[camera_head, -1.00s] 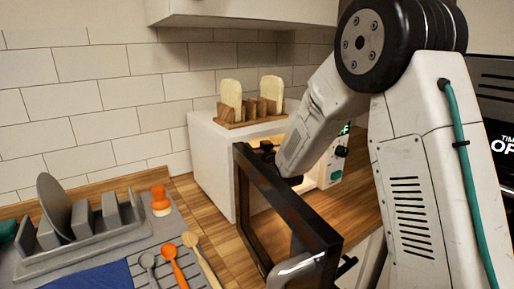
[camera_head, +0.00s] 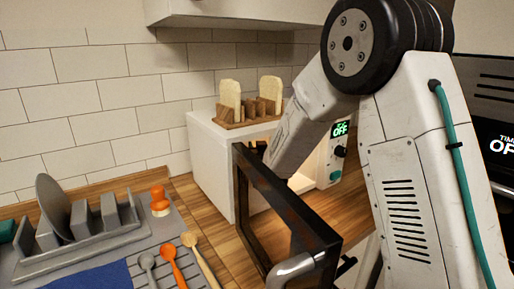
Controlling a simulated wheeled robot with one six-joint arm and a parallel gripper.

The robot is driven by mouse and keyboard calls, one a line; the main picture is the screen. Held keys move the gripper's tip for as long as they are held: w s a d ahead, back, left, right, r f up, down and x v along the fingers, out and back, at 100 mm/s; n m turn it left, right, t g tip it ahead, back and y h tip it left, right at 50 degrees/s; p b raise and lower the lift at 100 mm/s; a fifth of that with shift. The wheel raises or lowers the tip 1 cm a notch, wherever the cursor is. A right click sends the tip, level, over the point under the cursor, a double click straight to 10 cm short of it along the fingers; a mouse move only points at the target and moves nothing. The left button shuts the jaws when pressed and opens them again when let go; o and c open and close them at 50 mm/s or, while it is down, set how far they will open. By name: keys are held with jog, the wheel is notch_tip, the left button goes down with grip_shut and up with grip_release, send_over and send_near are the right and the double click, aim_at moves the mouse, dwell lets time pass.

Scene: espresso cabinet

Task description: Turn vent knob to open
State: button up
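A white countertop oven (camera_head: 208,165) stands against the tiled wall with its dark-framed door (camera_head: 285,215) swung open toward me. Below the display are a dark knob (camera_head: 340,151) and a lower round knob (camera_head: 335,175). No marking tells me which one, if either, is the vent knob. My arm reaches down in front of the oven opening, left of the panel. My gripper is hidden behind the open door and my own arm, so its fingers and any contact do not show.
A wooden rack with bread slices (camera_head: 250,112) sits on the oven. A grey dish rack (camera_head: 85,243), an orange-topped brush (camera_head: 159,200) and several spoons (camera_head: 172,262) lie at the left. The open door with its curved metal handle (camera_head: 297,268) juts into the space before the oven.

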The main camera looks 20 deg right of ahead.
dwell(0.9)
jog(key=o, duration=1)
jog(key=shift+s+a, duration=0.25)
jog(key=shift+s, duration=1.7)
jog(key=shift+s+a, duration=0.2)
jog(key=shift+s, duration=1.75)
